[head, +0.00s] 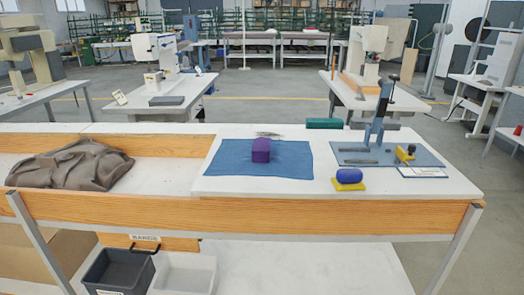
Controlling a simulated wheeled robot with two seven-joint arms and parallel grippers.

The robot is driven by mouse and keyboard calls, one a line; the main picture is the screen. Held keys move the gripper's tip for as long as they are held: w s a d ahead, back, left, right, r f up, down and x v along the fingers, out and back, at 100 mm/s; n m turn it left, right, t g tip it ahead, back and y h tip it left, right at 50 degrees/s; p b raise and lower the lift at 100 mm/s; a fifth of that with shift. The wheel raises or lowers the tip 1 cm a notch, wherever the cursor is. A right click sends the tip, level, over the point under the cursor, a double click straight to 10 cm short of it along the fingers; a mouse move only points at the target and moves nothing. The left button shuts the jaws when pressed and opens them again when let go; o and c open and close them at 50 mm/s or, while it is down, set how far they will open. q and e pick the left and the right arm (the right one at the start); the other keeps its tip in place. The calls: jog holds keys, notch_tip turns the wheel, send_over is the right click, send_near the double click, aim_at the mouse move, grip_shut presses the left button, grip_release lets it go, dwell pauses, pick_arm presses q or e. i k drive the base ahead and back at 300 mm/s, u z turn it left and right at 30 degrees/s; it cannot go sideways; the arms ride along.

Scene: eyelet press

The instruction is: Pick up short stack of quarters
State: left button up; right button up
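A small purple block-like thing (261,151) with a rounded top stands on a blue mat (218,168) in the middle of the workbench. It may be the stack of quarters, but I cannot make out separate layers. Neither of my grippers is in view.
An eyelet press (377,122) stands on a blue-grey board at the right. A blue roll on a yellow base (349,179) sits in front of it. A green box (323,123) lies behind. A brown cloth heap (70,167) fills the left recess. Bins (117,272) stand below.

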aim_at(261, 147)
jog(key=z, duration=1.35)
jog(key=i, duration=0.6)
jog(key=u, duration=0.7)
